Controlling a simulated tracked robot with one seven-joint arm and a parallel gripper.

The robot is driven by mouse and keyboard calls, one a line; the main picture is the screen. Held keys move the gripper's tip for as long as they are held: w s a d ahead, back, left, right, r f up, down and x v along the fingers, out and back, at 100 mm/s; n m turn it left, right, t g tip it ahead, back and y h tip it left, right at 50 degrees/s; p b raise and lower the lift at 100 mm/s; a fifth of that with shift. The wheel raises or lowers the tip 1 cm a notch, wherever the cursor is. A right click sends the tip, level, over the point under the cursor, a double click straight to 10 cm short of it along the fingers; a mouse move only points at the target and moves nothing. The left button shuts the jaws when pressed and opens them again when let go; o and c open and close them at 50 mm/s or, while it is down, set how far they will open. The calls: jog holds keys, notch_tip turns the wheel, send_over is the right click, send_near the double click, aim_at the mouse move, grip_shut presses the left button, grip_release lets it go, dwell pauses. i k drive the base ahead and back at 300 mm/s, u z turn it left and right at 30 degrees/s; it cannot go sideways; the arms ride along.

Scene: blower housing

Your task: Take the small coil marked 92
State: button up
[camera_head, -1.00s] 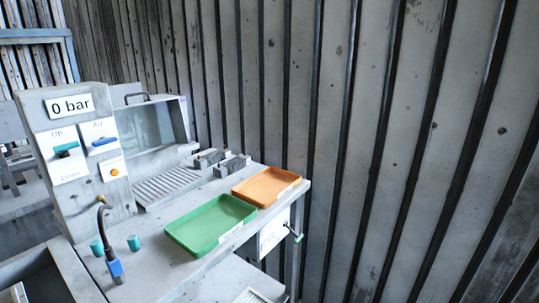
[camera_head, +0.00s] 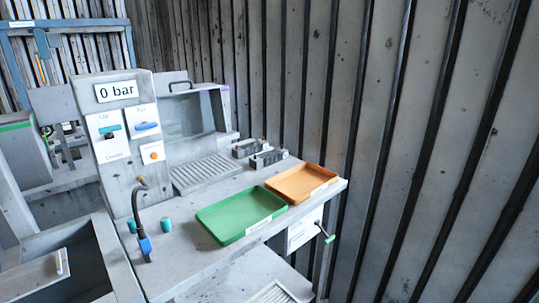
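No marking 92 can be read anywhere in the head view, and I cannot pick out a coil for certain. Two small teal cylinders (camera_head: 166,225) stand on the grey bench (camera_head: 190,270), left of the green tray; I see no number on them. The green tray (camera_head: 240,216) and the orange tray (camera_head: 301,184) lie side by side on the bench and look empty. My gripper is not in view.
Grey blocks (camera_head: 268,158) sit behind the trays. A ribbed wall (camera_head: 420,130) closes the right side.

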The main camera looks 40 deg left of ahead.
aim_at(238, 153)
jog(key=z, duration=0.85)
jog(key=i, duration=0.1)
jog(key=u, duration=2.75)
jog(key=i, duration=0.5)
jog(key=z, duration=0.25)
jog(key=k, duration=0.5)
jog(key=u, duration=0.05)
